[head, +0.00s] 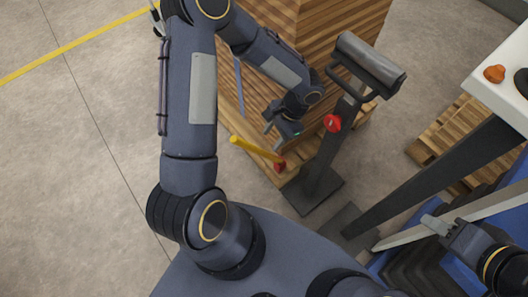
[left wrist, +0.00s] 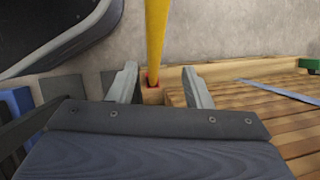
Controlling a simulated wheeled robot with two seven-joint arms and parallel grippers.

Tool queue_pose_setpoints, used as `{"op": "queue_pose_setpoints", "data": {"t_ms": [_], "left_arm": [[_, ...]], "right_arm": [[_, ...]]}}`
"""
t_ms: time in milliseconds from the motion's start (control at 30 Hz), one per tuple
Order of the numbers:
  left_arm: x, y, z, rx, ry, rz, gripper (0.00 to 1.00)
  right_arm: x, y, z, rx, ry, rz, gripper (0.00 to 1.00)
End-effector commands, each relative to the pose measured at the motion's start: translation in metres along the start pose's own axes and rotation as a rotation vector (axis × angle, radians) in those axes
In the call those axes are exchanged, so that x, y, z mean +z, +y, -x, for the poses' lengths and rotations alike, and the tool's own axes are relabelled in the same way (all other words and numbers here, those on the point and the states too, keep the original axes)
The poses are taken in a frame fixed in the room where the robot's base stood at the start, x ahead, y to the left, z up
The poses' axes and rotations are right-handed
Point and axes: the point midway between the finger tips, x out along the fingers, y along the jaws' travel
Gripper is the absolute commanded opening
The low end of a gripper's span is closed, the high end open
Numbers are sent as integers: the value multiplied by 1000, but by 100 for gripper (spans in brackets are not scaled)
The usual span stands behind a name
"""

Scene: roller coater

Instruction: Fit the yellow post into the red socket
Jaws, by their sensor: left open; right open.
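The yellow post (head: 257,149) rises from the red socket (head: 280,167) at the near corner of the wooden pallet in the head view. Its lower end meets the socket; I cannot tell how deep it sits. My left gripper (head: 273,131) is open, just beyond the post and apart from it. In the left wrist view the post (left wrist: 156,38) stands ahead of the open fingers (left wrist: 158,88), with the red socket (left wrist: 152,78) showing small between them. My right gripper (head: 430,222) is open and empty at the lower right of the head view.
A wooden stack (head: 310,25) stands behind my left arm. A dark pedestal (head: 331,150) with a red button (head: 332,123) stands close to the right of the post. A white table (head: 505,72) is at right. Floor at left is clear.

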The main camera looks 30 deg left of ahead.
Motion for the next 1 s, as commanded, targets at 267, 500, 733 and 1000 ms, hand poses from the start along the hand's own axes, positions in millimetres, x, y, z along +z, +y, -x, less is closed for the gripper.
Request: {"op": "queue_pose_setpoints", "data": {"t_ms": [267, 500, 733, 1000], "left_arm": [[0, 3, -35, 3, -3, 0, 45], [2, 7, -69, 2, -2, 0, 45], [2, 7, -75, 2, -1, 1, 45], [2, 7, -74, 2, -1, 1, 24]], "right_arm": [[7, 6, -14, 0, 0, 0, 41], [14, 13, -28, 0, 0, 0, 41], [14, 13, -29, 0, 0, 0, 41], [14, 13, -29, 0, 0, 0, 41]]}}
